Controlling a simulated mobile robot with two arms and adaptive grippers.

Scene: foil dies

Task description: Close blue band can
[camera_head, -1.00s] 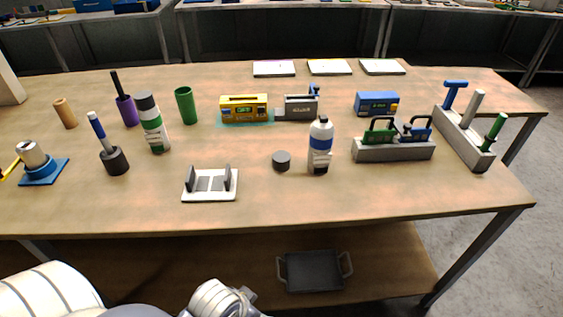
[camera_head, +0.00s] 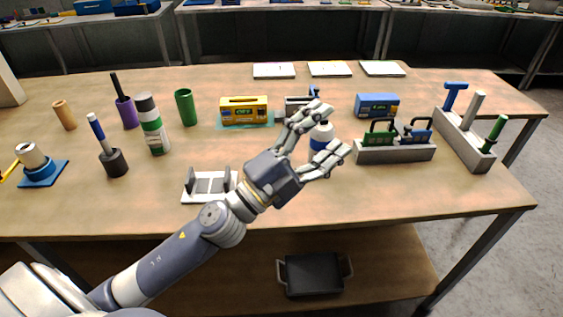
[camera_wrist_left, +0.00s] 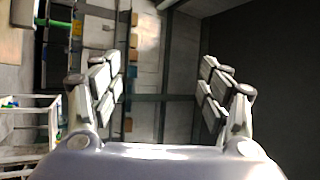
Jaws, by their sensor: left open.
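The white can with a blue band (camera_head: 323,133) stands upright on the table, right of the middle, partly hidden by my left gripper (camera_head: 331,132). That gripper is open, its two fingers spread towards the can in the head view. The left wrist view shows the fingers apart (camera_wrist_left: 165,85) with no can between them, so the gripper is not around it. The small dark round piece, seen left of the can earlier, is hidden behind my gripper. My right gripper is not in view.
A white stand with dark uprights (camera_head: 192,198) sits left of my wrist. A green-band can (camera_head: 153,128) stands further left. A grey rack with green and blue handled items (camera_head: 395,154) is close on the right. The table front right is clear.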

